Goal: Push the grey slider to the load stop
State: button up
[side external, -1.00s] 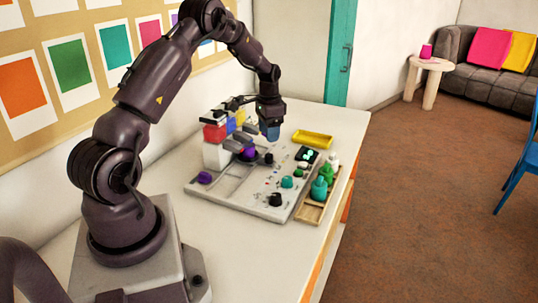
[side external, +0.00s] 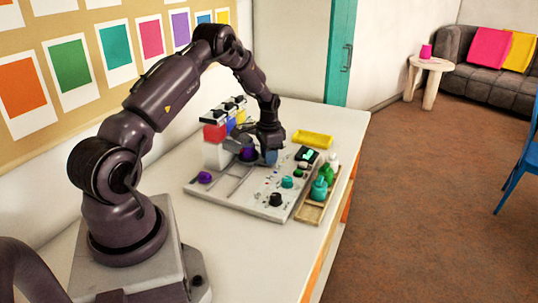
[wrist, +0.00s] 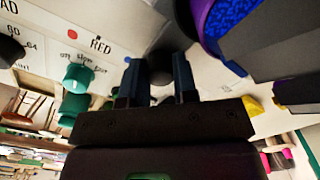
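A white board (side external: 262,200) with pale tracks lies on the table. A purple cup (side external: 248,154) stands on it below the dispensers. In the wrist view the cup (wrist: 210,22) holds blue beads. A dark round knob (wrist: 161,68), possibly the grey slider's handle, shows between my fingertips, close beside the cup. My gripper (side external: 270,157) is low over the board, just right of the cup; in the wrist view its two fingers (wrist: 157,82) stand apart around the knob. Whether they press on it I cannot tell. The load stop is not distinguishable.
Dispensers with red, blue and yellow parts (side external: 214,132) stand behind the cup. A teal knob (side external: 287,182) and black knob (side external: 275,200) are on the board's front. A wooden tray (side external: 309,213) with green bottles is at the right, a yellow tray (side external: 313,139) behind. A second purple piece (side external: 205,177) lies left.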

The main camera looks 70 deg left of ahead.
grip_shut()
jog(key=s+d, duration=1)
jog(key=shift+s+d, duration=0.35)
jog(key=shift+d, duration=0.05)
jog(key=o, duration=0.7)
grip_release()
jog(key=shift+o, duration=0.2)
jog(key=shift+r, duration=0.1)
